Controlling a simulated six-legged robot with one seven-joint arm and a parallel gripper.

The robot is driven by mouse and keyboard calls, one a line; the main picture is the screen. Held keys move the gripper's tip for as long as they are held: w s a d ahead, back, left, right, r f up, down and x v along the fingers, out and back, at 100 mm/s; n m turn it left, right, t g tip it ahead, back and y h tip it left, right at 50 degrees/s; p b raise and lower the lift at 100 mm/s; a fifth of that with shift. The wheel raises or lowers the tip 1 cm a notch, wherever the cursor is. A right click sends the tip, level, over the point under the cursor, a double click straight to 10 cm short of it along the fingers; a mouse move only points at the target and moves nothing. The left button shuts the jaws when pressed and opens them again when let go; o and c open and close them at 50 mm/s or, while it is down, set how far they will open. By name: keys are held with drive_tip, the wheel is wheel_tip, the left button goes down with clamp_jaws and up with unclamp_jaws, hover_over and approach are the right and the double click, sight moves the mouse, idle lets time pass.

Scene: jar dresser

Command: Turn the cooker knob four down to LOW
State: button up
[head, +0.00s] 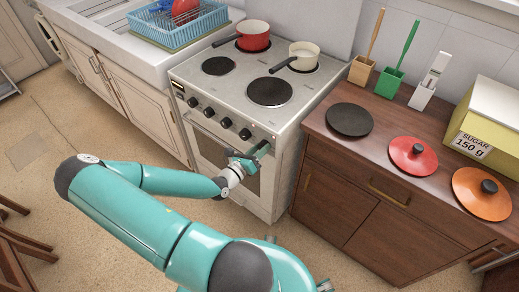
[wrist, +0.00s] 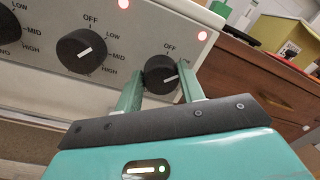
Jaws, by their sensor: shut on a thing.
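My gripper (wrist: 160,84) is shut on the rightmost black cooker knob (wrist: 161,73), with one green finger on each side. The knob's white mark lies tilted, nearly level in the wrist view. The wrist view does not show whether this knob is number four. The black knob to its left (wrist: 83,52) has OFF, MID and HIGH marked around it. In the head view my gripper (head: 258,152) is at the right front of the white cooker (head: 285,190), partly covering the knob there.
Red lamps (wrist: 202,35) glow on the panel. The oven handle (head: 205,132) runs below the knobs. A red pot (head: 254,37) and a cream pan (head: 303,57) stand on the back burners. A brown dresser (head: 340,200) is close on the right.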

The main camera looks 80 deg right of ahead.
drive_tip(key=o, duration=1)
drive_tip(key=shift+c, duration=0.2)
drive_tip(key=shift+a, duration=0.1)
drive_tip(key=v, duration=1.3)
drive_tip(key=shift+w+a, duration=0.2)
drive_tip(key=shift+a, duration=0.1)
